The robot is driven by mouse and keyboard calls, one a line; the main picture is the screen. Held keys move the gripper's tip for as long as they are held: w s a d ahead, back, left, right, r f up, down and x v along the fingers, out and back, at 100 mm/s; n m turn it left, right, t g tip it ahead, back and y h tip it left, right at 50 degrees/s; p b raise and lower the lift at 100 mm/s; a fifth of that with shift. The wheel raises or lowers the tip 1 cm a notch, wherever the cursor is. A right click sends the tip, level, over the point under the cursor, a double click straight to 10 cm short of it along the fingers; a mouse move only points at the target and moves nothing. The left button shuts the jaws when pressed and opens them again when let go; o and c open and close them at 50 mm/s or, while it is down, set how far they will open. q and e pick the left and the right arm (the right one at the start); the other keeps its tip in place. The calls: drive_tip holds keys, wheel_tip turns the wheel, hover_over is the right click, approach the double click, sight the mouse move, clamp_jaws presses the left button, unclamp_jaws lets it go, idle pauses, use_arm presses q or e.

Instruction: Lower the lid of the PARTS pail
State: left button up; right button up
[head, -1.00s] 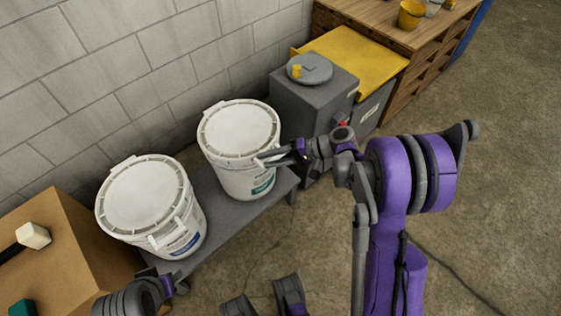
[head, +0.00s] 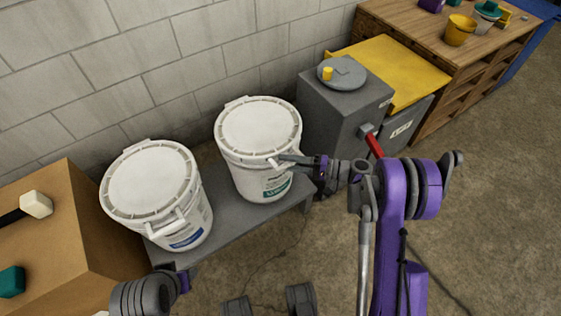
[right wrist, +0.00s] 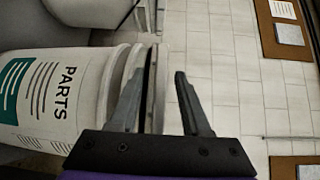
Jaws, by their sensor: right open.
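The PARTS pail (head: 262,176) is white with a teal label and is the right one of two pails on a low grey bench. Its lid (head: 259,127) lies across its top and looks about flat in the head view. The label PARTS shows sideways in the right wrist view (right wrist: 62,92), where a thin dark line runs along the lid's edge. My right gripper (head: 282,160) is open at the pail's front right rim. In the right wrist view its fingers (right wrist: 157,95) stand apart on either side of the lid's edge. I cannot tell whether they touch it. My left gripper is not visible.
A second white pail (head: 192,228) with a blue label stands at left on the grey bench (head: 232,222). A cardboard-brown box (head: 95,235) is further left. A grey cabinet (head: 335,115) with a red lever (head: 374,145) stands at right. A block wall is behind.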

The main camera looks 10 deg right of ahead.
drive_tip(key=shift+x, duration=1.2)
clamp_jaws()
idle(0.6)
